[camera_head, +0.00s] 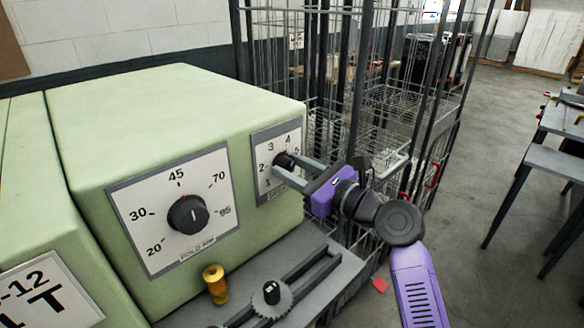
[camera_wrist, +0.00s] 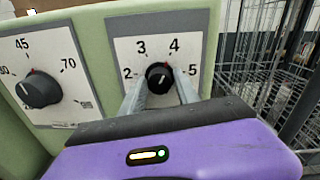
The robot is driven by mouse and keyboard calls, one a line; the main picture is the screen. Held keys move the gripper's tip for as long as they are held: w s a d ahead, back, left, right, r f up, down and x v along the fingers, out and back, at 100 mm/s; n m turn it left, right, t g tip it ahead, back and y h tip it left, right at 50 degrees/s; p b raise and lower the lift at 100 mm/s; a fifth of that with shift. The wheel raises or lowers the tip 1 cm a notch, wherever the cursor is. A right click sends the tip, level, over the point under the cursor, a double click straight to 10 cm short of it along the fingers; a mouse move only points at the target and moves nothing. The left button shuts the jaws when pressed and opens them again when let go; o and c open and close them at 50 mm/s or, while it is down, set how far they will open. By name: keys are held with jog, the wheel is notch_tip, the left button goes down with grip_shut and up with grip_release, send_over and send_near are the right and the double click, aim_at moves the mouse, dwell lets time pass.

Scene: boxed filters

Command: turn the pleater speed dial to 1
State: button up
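The pleater speed dial (camera_wrist: 160,77) is a small black knob on a white plate with a grey border, numbered 1 to 5. The head view shows the dial (camera_head: 285,160) at the right end of the green machine's front, partly behind my fingers. My gripper (camera_head: 299,169) is open, with its fingers reaching to either side of the knob. In the wrist view the gripper (camera_wrist: 160,84) straddles the knob; I cannot tell whether the fingers touch it.
A larger fold dial (camera_head: 188,214), marked 20 to 95, sits left on the green machine (camera_head: 180,100). Below are a brass knob (camera_head: 215,283) and a grey ledge (camera_head: 335,275) with a slotted rail. A wire cage cart (camera_head: 440,100) stands close behind my gripper.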

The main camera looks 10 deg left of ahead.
grip_shut()
